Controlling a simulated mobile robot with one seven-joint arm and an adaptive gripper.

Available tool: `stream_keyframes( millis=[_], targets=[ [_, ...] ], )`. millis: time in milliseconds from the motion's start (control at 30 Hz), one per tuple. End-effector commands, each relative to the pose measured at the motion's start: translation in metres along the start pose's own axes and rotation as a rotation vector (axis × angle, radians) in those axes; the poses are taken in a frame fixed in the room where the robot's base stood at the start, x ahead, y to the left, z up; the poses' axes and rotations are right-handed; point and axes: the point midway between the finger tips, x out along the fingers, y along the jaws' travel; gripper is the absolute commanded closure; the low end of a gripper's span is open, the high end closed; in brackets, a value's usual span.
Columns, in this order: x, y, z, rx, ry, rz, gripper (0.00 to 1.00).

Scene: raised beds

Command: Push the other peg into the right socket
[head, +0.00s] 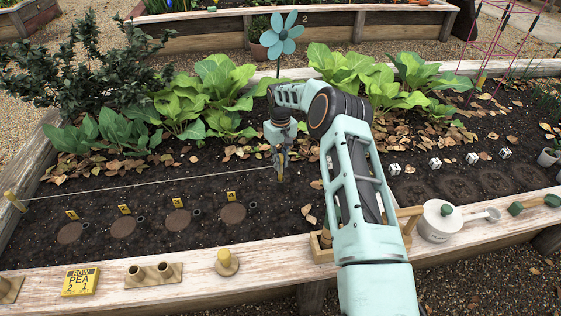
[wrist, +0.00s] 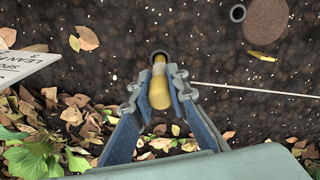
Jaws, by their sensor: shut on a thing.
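My gripper (head: 279,168) is low over the soil in the middle of the bed in the head view. In the wrist view my gripper (wrist: 160,95) is shut on a yellow peg (wrist: 158,88). The peg's far end is at a dark ring, the right socket (wrist: 159,55); I cannot tell how deep it sits. A pale string (wrist: 250,91) runs from near the peg to the right. In the head view the string (head: 140,181) goes left to another yellow peg (head: 14,201), which stands at the left end of the bed.
Brown discs (head: 178,220) with yellow markers and small rings lie in front of the string. Leafy plants (head: 205,90) and dry leaves are behind. The front ledge holds a yellow sign (head: 80,281), a two-hole block (head: 153,275), a wooden knob (head: 227,263) and a white can (head: 440,222).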

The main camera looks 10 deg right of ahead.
Motion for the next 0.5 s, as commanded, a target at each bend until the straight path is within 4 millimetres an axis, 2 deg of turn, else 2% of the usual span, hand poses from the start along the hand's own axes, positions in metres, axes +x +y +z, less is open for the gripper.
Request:
stream_keyframes(
  millis=[500],
  targets=[
    [0.0106, 0.0001, 0.0001, 0.000, 0.000, 0.000, 1.00]
  ],
)
